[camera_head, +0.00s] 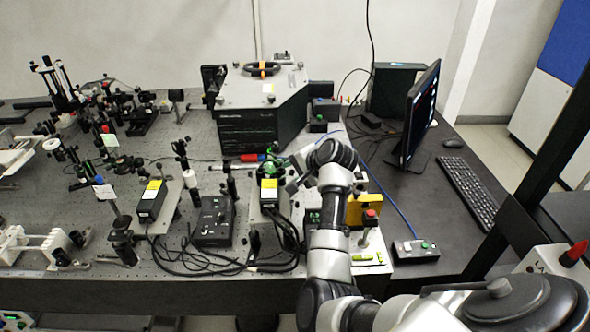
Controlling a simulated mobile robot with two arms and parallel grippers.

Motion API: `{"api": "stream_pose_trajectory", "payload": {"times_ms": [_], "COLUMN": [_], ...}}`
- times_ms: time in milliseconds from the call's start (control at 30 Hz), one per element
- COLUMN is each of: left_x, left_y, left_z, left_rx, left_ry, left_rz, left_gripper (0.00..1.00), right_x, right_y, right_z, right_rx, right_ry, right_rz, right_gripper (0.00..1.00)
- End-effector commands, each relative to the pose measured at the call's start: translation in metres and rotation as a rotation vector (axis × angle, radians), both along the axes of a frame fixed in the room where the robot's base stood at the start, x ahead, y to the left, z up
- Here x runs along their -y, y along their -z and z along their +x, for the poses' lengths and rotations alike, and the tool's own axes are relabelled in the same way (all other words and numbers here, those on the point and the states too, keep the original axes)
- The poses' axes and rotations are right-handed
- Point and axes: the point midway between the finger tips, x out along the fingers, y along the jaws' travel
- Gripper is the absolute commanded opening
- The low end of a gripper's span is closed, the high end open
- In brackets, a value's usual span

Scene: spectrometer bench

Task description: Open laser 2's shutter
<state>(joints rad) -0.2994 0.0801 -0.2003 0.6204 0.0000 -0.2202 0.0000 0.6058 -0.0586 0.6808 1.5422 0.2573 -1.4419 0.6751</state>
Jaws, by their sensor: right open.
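Two black laser-like boxes with yellow labels stand on the optical bench, one at left (149,206) and one at centre (269,198). I cannot read which is laser 2, and no shutter can be made out clearly. My right gripper (289,176) is open, just behind and to the right of the centre box, close to green-lit optics (269,166). My wrist and forearm hide part of the bench there. I cannot tell whether the fingers touch anything. My left gripper is not in view.
A large grey-and-black instrument (254,128) stands behind the gripper. Posts and optics crowd the left bench. A black control box (213,220) and loose cables lie between the lasers. A monitor (421,113), keyboard (474,189) and small button box (416,251) are at right.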

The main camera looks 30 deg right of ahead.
Motion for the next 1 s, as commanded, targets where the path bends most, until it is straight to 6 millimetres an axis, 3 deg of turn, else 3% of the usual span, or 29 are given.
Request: {"api": "stream_pose_trajectory", "payload": {"times_ms": [200, 500, 1000], "left_x": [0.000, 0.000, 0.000], "left_y": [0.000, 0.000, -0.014], "left_z": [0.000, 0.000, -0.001], "left_rx": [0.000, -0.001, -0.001], "left_ry": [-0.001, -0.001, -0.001], "left_rz": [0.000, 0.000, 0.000], "left_gripper": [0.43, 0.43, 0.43], "right_x": [0.000, 0.000, 0.005], "right_y": [0.000, 0.000, 0.008], "right_z": [0.000, 0.000, -0.003], "right_rx": [0.001, 0.000, 0.080], "right_ry": [0.000, 0.000, 0.000], "right_rz": [0.000, 0.000, 0.130], "right_gripper": [0.41, 0.00, 0.00]}}
